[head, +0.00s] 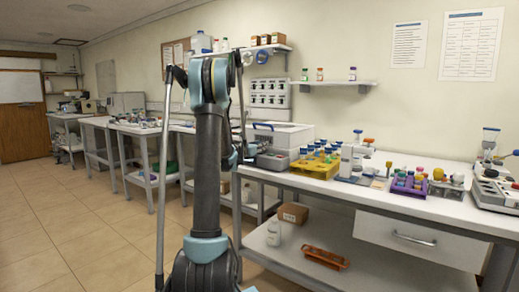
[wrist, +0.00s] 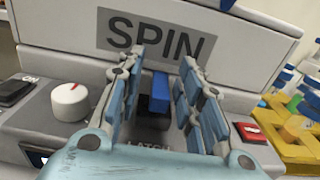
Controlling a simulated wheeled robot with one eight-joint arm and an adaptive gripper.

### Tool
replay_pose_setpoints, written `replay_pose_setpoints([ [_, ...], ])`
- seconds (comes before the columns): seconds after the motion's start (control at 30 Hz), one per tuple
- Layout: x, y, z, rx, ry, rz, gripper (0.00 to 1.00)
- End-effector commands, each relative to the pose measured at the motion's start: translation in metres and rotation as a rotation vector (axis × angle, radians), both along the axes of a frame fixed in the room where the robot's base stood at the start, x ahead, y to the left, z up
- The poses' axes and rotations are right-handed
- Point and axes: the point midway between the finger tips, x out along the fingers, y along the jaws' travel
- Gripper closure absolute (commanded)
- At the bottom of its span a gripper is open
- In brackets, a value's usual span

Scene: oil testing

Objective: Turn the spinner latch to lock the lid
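The spinner (wrist: 235,30) fills the wrist view, with a grey SPIN label on its pale front. It appears in the head view as a white box (head: 285,132) on a grey base, partly behind my arm. The blue latch (wrist: 160,92) stands upright at the middle of the spinner's front, above the partly hidden word LATCH. My gripper (wrist: 162,62) is open, with one finger on each side of the latch. Gaps show between the latch and both fingers. In the head view my gripper (head: 248,151) is small and mostly hidden at the spinner's front.
A white knob (wrist: 69,101) and a dark ON switch (wrist: 14,91) sit left of the latch; a red button (wrist: 250,131) sits right. A yellow rack (head: 316,168) with blue-capped tubes stands close on the right. The bench (head: 360,190) holds more racks farther right.

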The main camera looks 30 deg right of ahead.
Motion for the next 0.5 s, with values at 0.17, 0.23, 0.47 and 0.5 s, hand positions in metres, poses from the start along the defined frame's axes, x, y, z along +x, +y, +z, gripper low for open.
replay_pose_setpoints([
  [0.17,0.0000,0.0001,0.0000,0.000,0.000,0.000,0.69],
  [0.23,-0.0001,0.0001,0.0001,0.000,0.000,0.000,0.85],
  [0.47,-0.0001,0.0003,0.0001,0.000,0.000,0.000,1.00],
  [0.5,0.0000,0.0003,0.0001,0.000,0.000,-0.001,1.00],
])
